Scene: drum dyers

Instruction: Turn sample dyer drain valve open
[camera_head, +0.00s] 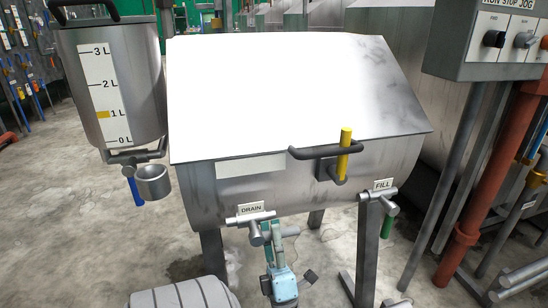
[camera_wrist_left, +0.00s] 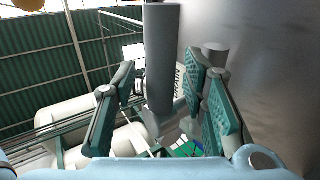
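The sample dyer (camera_head: 290,95) is a grey metal drum with a slanted, brightly lit lid. Its drain valve (camera_head: 256,228), under a DRAIN label, is a set of grey cylinders low on the front left. My left gripper (camera_head: 279,236) reaches up from below, right beside the valve. In the left wrist view its two teal-padded fingers (camera_wrist_left: 162,108) are apart. A grey cylinder (camera_wrist_left: 161,60) of the valve stands between them, with gaps visible on both sides. The DRAIN label (camera_wrist_left: 179,78) is partly hidden behind it. My right gripper is in neither view.
A fill valve (camera_head: 376,196) with a green end is at the dyer's front right. A black handle with a yellow grip (camera_head: 345,150) sticks out above. A measuring tank (camera_head: 110,80) stands left, a control box (camera_head: 500,35) upper right. A red pipe (camera_head: 467,215) stands at right.

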